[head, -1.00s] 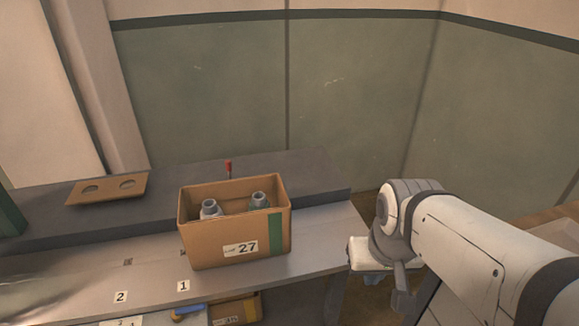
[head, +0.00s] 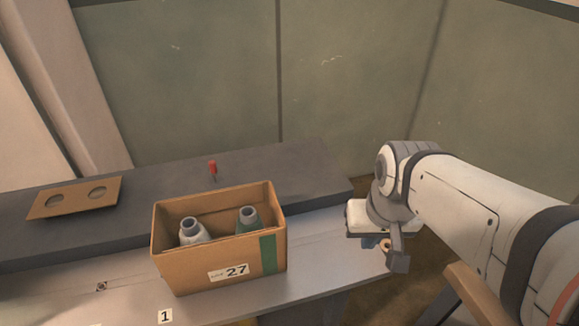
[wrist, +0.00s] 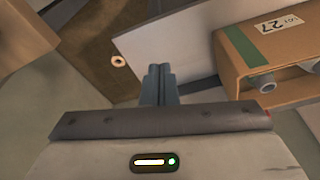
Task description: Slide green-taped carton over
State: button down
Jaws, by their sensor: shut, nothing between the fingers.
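The open carton (head: 195,272) stands upright on the bench, with a green tape strip (head: 268,254) down its right front side and a label reading 27. Two bottles with grey necks, one pale (head: 193,235) and one green (head: 248,222), stand inside it. My gripper (head: 397,262) hangs to the right of the carton, just past the bench's right end, apart from it. In the wrist view my gripper's fingers (wrist: 158,72) are together and empty, and the carton (wrist: 232,58) shows at the upper right.
The bench (head: 335,245) has bare surface right of the carton. A raised dark ledge (head: 140,205) runs behind it, holding a brown plate with two holes (head: 75,198) and a red-handled tool (head: 213,168). A marker 1 (head: 165,316) lies at the front edge.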

jog(key=w+a+f+m+g+y+b, duration=0.2)
jog(key=w+f+m+y+b, duration=0.2)
jog(key=w+f+m, duration=0.55)
jog(key=w+a+f+m+g+y+b, duration=0.1)
jog(key=w+f+m+g+y+b, duration=0.35)
jog(key=w, duration=0.75)
jog(key=shift+m+t, duration=0.3)
jog(key=shift+t, duration=0.55)
jog(key=x, duration=0.4)
jog(key=b+x, duration=0.1)
jog(key=x, duration=0.2)
jog(key=d+f+x, duration=0.1)
jog(key=x, duration=0.3)
jog(key=shift+a+f+b, duration=0.15)
jog(key=shift+f+b, duration=0.15)
jog(key=shift+b, duration=0.05)
jog(key=a, duration=0.3)
jog(key=shift+s+a, duration=0.1)
jog(key=shift+s, duration=0.3)
jog(key=shift+a, duration=0.4)
